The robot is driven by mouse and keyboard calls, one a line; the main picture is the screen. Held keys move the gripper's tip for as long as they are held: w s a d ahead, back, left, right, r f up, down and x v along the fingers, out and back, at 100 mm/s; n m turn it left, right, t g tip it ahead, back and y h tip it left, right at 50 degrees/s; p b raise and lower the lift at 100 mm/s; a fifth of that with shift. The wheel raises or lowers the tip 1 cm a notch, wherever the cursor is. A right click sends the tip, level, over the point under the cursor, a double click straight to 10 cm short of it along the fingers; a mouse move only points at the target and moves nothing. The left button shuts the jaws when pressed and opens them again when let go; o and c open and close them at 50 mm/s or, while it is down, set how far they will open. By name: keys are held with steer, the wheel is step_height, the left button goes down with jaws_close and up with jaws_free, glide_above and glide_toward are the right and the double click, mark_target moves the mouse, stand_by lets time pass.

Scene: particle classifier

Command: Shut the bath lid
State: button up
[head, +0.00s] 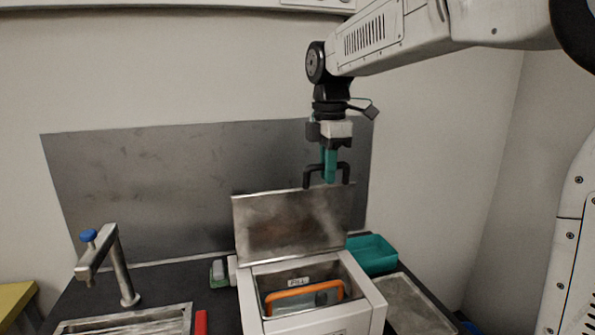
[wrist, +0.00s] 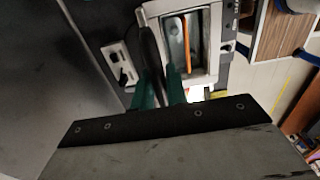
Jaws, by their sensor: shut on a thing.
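The bath (head: 355,312) is a white box with an open basin, standing on the dark counter. Its metal lid (head: 285,229) stands raised at the back, nearly upright, so the basin is uncovered. A black handle (head: 307,174) shows at the lid's upper right edge. My gripper (head: 330,178) is above that edge, its green fingers pointing down and shut on the handle. In the wrist view the green fingers (wrist: 160,92) are beside the dark handle bar (wrist: 151,50), and the open bath (wrist: 207,45) lies beyond. The exact finger contact is hard to see.
An orange-framed item (head: 290,292) sits inside the basin by a "FILL" label. A teal tray (head: 372,254) stands behind right, a metal tray (head: 415,305) to the right. A faucet (head: 118,265) and sink (head: 130,324) are left. A grey panel (head: 150,185) backs the counter.

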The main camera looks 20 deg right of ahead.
steer(key=shift+s, duration=0.15)
steer(key=s, duration=0.3)
steer(key=shift+s+f, duration=0.2)
steer(key=shift+f, duration=0.15)
stand_by(0.4)
steer(key=s, duration=0.1)
steer(key=s+f, duration=0.1)
steer(key=s, duration=0.1)
steer(key=shift+s+f, duration=0.2)
steer(key=shift+s, duration=0.05)
stand_by(0.4)
